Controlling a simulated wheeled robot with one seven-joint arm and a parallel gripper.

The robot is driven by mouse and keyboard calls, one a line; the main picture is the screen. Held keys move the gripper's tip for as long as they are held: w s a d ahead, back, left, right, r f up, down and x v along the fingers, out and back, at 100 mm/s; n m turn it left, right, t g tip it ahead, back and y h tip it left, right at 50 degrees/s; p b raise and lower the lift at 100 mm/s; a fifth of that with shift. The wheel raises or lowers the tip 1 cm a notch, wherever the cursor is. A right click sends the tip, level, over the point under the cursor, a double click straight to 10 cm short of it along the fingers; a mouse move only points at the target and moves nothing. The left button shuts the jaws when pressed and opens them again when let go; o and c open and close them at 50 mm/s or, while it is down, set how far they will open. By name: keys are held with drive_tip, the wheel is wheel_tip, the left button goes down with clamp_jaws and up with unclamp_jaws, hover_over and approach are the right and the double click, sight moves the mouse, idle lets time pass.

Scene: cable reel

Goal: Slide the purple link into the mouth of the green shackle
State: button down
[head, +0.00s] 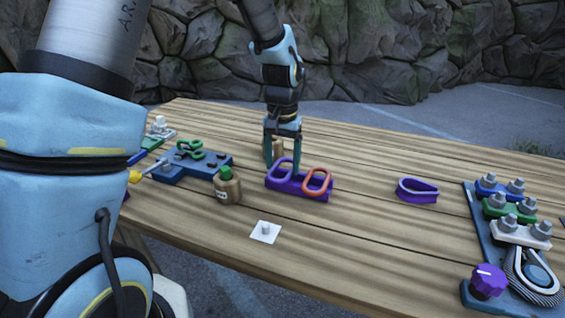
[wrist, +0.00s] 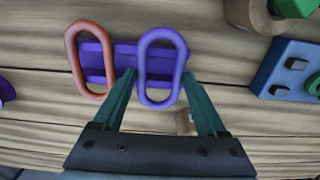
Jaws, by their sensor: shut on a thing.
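The purple link (head: 271,173) is a rounded oblong ring standing upright at the left end of a purple rack (head: 291,187). My gripper (head: 283,163) is at the link from above. In the wrist view my gripper's two teal fingers lie on either side of the link (wrist: 161,103), shut on it. I cannot tell whether the link's lower end is clear of the rack.
An orange link (head: 329,182) stands in the rack right beside the purple one. A purple thimble-like piece (head: 417,191) and a clamp board lie right. The table front is mostly clear.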

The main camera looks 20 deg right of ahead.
wheel_tip(320, 180, up, 6)
drive_tip(key=p, duration=0.4)
drive_tip(key=shift+r, duration=0.15)
drive_tip(key=shift+s, duration=0.1)
